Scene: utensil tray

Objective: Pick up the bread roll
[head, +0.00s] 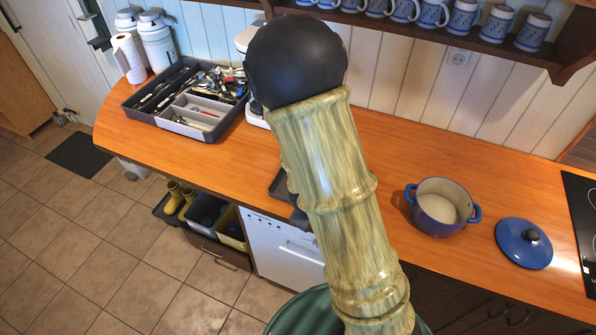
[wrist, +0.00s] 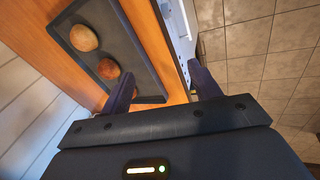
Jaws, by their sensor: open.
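In the wrist view, a pale round bread roll (wrist: 84,37) and a browner bread roll (wrist: 108,69) lie in a dark shallow tray (wrist: 128,42) on the wooden counter. A small brown patch beside the left finger may be another roll, mostly hidden. My gripper (wrist: 162,86) is open and empty. Its left finger is seen just below the browner roll, and its right finger shows past the counter's edge over the floor side. In the head view my arm hides the rolls and most of the tray; only a dark edge of the tray (head: 277,186) shows.
On the counter (head: 230,160), a utensil tray (head: 152,116) stands at the left. A blue pot (head: 440,208) and its lid (head: 523,243) are at the right, near a black hob (head: 580,215). A mug shelf (head: 500,45) overhangs the back.

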